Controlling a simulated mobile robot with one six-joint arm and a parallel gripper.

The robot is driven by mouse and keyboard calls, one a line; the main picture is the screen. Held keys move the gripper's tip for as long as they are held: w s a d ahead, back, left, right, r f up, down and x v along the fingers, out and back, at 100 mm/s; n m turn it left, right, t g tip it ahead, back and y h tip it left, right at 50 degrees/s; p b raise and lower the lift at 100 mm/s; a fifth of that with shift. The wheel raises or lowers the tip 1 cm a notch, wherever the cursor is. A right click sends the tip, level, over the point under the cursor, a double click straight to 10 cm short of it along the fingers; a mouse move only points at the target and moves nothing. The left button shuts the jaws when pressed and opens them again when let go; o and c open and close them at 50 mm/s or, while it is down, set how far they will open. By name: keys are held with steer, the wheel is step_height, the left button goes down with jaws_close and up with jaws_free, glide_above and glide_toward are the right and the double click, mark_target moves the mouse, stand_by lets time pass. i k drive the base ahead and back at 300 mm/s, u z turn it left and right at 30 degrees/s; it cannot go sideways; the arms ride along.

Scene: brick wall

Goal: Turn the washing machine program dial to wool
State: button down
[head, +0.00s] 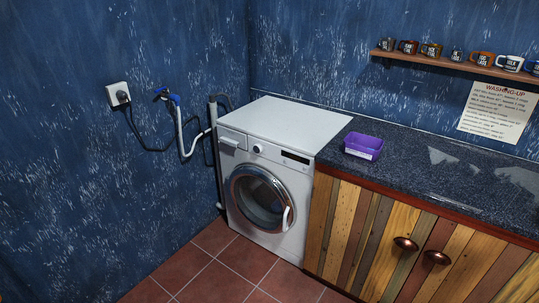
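A white washing machine (262,120) stands in the corner, left of the counter, with its round door closed. The program dial (258,149) is a small round knob on the upper front panel, between the detergent drawer (232,139) and a dark display (295,158). The dial is too small for its labels or pointer position to be read. My gripper is not in view.
A dark counter (420,165) with wooden cabinet doors adjoins the machine on the right. A purple tub (363,147) sits on it. A hose and tap (170,97) and a socket (120,95) are on the left wall. The tiled floor (215,265) in front is clear.

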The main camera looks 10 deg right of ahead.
mark_target(257, 148)
steer(key=z, duration=0.05)
steer(key=k, duration=0.2)
steer(key=u, duration=0.2)
steer(key=i, duration=0.9)
steer(key=z, duration=1.65)
steer(key=k, duration=0.1)
steer(key=u, duration=3.75)
